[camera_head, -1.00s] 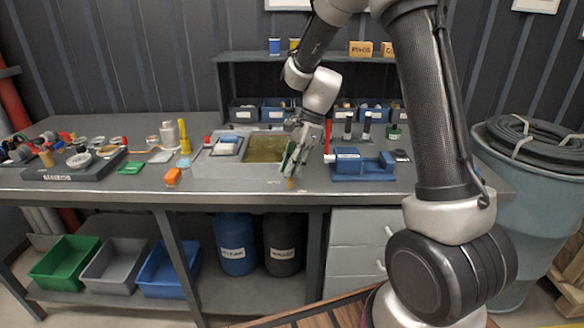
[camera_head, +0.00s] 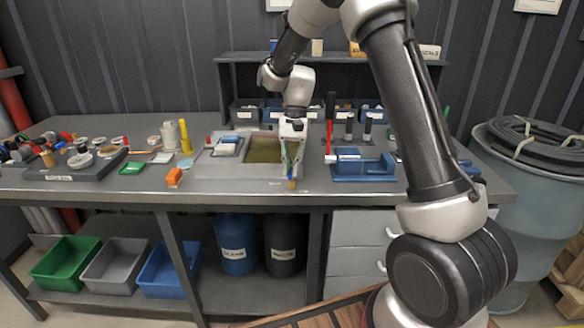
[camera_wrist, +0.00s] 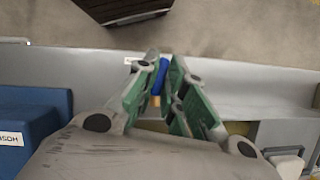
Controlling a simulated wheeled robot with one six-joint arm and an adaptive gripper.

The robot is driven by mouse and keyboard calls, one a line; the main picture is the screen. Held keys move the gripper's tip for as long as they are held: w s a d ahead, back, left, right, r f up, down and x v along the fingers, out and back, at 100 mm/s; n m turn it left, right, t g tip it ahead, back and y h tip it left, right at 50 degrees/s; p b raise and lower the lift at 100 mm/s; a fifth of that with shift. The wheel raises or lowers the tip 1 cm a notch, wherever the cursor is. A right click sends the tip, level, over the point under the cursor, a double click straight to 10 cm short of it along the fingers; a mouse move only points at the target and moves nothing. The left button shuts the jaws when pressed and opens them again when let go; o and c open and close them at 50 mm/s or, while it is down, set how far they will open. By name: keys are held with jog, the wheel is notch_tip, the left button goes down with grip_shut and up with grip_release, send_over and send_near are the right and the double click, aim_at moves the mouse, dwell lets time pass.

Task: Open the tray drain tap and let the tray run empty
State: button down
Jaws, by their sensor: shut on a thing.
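The grey tray (camera_head: 232,172) stands at the front of the bench with murky yellow-green liquid (camera_head: 263,148) in it. My gripper (camera_head: 291,176) points down at the tray's front right corner. Its green fingers (camera_wrist: 161,75) are shut on the small blue tap handle (camera_wrist: 159,78), which also shows just below the fingertips in the head view (camera_head: 291,184). A bit of brass-coloured tap body (camera_wrist: 155,100) shows between the fingers; the rest is hidden. The handle's exact angle and any flow from the tap cannot be made out.
A blue vise (camera_head: 362,166) stands just right of the tray, and an orange block (camera_head: 174,176) lies to its left. A blue drum (camera_head: 236,245) and a black drum (camera_head: 283,246) stand under the bench. The floor in front is partly clear.

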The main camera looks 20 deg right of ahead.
jog(key=shift+n+h, duration=0.4)
jog(key=shift+n, duration=0.7)
jog(key=shift+w, duration=0.1)
jog(key=c, duration=1.5)
grip_release()
jog(key=v, duration=1.2)
jog(key=shift+w, duration=0.1)
